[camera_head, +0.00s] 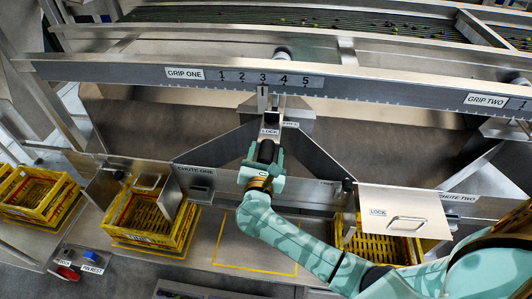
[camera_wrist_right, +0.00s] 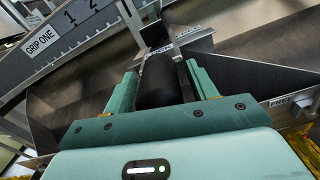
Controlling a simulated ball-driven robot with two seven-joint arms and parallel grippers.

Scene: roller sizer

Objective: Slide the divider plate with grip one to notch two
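The grip one scale (camera_head: 263,79) runs along the grey beam, numbered 1 to 5. A small white pointer mark (camera_head: 262,91) sits below the 3. Below it hangs the divider plate (camera_head: 292,104), a grey metal part between two sloping chute walls, with a LOCK label (camera_head: 270,131). My right gripper (camera_head: 265,158) is at the black handle (camera_head: 267,149) under that label. In the right wrist view, the black handle (camera_wrist_right: 160,82) lies between the two teal fingers (camera_wrist_right: 163,86). The left finger looks close against it; firm contact on the right is unclear. My left gripper is not in view.
Yellow crates stand below at the far left (camera_head: 37,191), under the left chute (camera_head: 185,238) and at lower right (camera_head: 376,246). A metal flap with a LOCK label (camera_head: 378,212) is beside my right arm. A yellow floor outline (camera_head: 225,264) is empty.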

